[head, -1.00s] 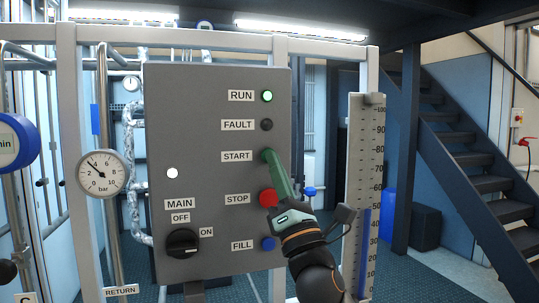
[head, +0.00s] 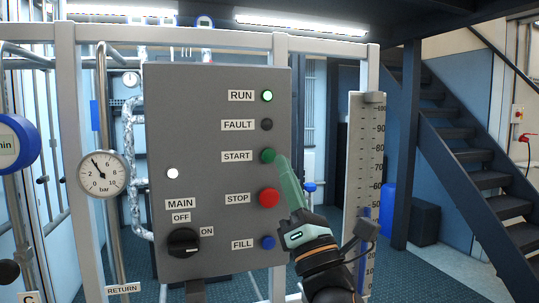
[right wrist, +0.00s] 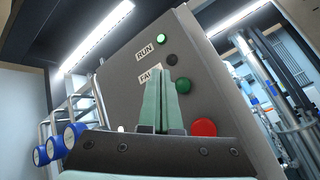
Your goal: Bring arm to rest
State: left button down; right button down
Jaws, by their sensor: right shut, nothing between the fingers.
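My right gripper (head: 283,160) is shut and empty, with its green fingers together, just right of the grey control panel's (head: 215,130) START button. In the right wrist view its fingertips (right wrist: 168,82) point up toward the panel. The green START button (head: 267,156) and red STOP button (head: 269,198) both show uncovered. The RUN lamp (head: 267,96) is lit green and the FAULT lamp (head: 267,125) is dark. A white lamp (head: 172,173) is lit above the MAIN switch (head: 183,242). My left gripper is not in view.
A pressure gauge (head: 103,174) hangs left of the panel. A scaled level column (head: 366,150) stands close to the right of my right arm. A light frame post (head: 68,150) stands at the left. Stairs (head: 475,170) rise at the far right, with open floor before them.

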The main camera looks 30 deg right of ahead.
dwell(0.7)
jog(key=w+f+m+g, duration=0.1)
jog(key=w+f, duration=0.1)
jog(key=f, duration=0.2)
jog(key=w+f+m+g+y, duration=0.1)
jog(key=f, duration=0.4)
jog(key=w+a+f+m+g+y, duration=0.1)
jog(key=w+f+g, duration=0.1)
jog(key=f, duration=0.2)
jog(key=shift+w+a+f+m, duration=0.1)
jog(key=shift+w+f+m, duration=0.25)
jog(key=shift+f+m, duration=0.05)
jog(key=s+a+f+m+g+y, duration=0.1)
jog(key=s+a+f+m+g, duration=0.2)
jog(key=f, duration=0.9)
jog(key=s+a+f+m+g+y+p, duration=0.1)
jog(key=s+f+m+g, duration=0.15)
jog(key=f+m, duration=0.65)
jog(key=s+a+f+m+g+y, duration=0.15)
jog(key=f+g, duration=0.25)
jog(key=f, duration=1.1)
jog(key=s+a+f+m+g, duration=0.2)
jog(key=s+f+m, duration=0.2)
jog(key=s+f, duration=0.3)
jog(key=s+a+f+m+g, duration=0.2)
jog(key=s+a+f+m, duration=0.1)
jog(key=s+f, duration=0.4)
jog(key=shift+s+a+m+y, duration=0.2)
jog(key=shift+s+m+y, duration=0.15)
jog(key=shift+s, duration=0.85)
